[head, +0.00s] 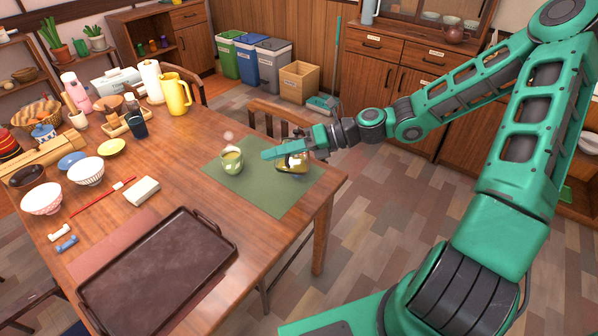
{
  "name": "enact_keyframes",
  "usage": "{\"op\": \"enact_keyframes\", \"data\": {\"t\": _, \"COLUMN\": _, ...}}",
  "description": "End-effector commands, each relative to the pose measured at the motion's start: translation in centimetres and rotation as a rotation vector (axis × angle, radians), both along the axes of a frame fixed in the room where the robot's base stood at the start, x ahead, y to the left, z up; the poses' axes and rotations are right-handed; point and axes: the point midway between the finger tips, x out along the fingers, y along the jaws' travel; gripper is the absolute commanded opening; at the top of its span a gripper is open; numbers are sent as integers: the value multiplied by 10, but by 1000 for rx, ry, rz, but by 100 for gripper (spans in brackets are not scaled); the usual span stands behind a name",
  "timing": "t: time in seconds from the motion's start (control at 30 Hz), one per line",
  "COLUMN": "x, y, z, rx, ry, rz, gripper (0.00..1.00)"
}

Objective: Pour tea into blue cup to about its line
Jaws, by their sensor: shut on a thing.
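My gripper (276,151) is at the far right part of the table, over the green mat (262,197). It is shut on a small yellowish teapot (293,163), and its fingers hide part of the pot. The teapot appears roughly upright; I cannot tell whether it touches the mat. A pale green cup (231,163) stands upright on the mat just left of the gripper, with yellowish tea showing inside and a pale puff above it. A dark blue cup (137,126) stands farther left, by the wooden tray. No line on either cup can be made out.
A yellow pitcher (174,94) stands at the table's back edge. A large dark tray (160,270) fills the front. Bowls (86,171), a white block (141,190) and red chopsticks (103,196) lie to the left. A chair (268,112) stands behind the table.

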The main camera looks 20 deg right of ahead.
Motion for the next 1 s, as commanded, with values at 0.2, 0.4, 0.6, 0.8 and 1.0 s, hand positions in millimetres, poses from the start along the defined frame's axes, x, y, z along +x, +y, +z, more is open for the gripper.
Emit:
{"op": "enact_keyframes", "data": {"t": 0.2, "x": 1, "y": 0, "z": 2, "rx": 5, "ry": 5, "rz": 0, "gripper": 0}}
{"op": "enact_keyframes", "data": {"t": 0.4, "x": 1, "y": 0, "z": 3, "rx": 9, "ry": 12, "rz": 1, "gripper": 0}}
{"op": "enact_keyframes", "data": {"t": 0.6, "x": 1, "y": -1, "z": 3, "rx": 11, "ry": 17, "rz": 1, "gripper": 0}}
{"op": "enact_keyframes", "data": {"t": 0.8, "x": 1, "y": -1, "z": 4, "rx": 14, "ry": 21, "rz": 0, "gripper": 0}}
{"op": "enact_keyframes", "data": {"t": 1.0, "x": 2, "y": -1, "z": 5, "rx": 17, "ry": 27, "rz": 0, "gripper": 0}}
